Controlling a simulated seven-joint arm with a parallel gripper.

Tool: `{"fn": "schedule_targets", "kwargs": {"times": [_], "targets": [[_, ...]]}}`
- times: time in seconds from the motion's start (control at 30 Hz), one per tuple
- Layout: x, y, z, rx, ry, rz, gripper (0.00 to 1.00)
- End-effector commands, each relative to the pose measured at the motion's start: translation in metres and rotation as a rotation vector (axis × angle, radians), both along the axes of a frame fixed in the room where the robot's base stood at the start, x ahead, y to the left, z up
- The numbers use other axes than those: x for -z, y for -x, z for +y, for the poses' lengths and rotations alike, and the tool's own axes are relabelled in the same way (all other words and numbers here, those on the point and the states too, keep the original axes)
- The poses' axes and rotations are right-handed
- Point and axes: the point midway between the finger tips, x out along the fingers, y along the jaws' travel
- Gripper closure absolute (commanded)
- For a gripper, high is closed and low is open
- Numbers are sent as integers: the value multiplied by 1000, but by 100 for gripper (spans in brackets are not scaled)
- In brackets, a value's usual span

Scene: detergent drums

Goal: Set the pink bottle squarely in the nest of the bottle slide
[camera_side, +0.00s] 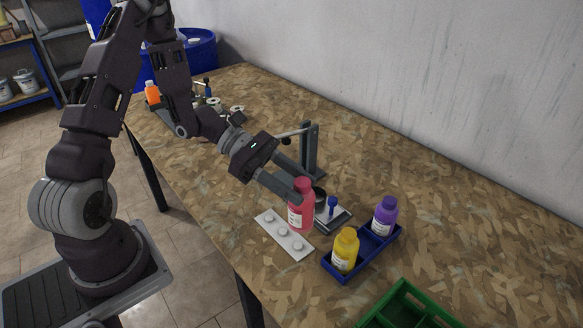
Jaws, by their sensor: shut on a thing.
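My gripper (290,187) is shut on the pink bottle (302,214), near its cap. The bottle is upright, with a white label facing the camera. Right behind it is a small grey plate (341,219) bearing a dark round part (319,195) and a blue knob (332,203); this looks like the bottle slide. The bottle hides part of this plate, so the nest cannot be made out clearly. I cannot tell whether the bottle touches anything below it.
A white strip with three round knobs (283,236) lies in front of the bottle. A grey post stand (311,150) is behind. A green crate (392,303) is at front right; the table's right side is clear.

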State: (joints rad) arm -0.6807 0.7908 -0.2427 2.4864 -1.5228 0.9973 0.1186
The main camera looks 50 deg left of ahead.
Motion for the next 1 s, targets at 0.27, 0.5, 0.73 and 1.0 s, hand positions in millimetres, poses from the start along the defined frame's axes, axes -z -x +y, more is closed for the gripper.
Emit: {"fn": "schedule_targets", "kwargs": {"times": [0.27, 0.5, 0.73, 1.0], "targets": [[12, 49, -57, 339, 7, -1, 100], [24, 83, -85, 587, 5, 1, 100], [35, 97, -102, 754, 3, 2, 100], [42, 89, -133, 907, 4, 1, 100]]}}
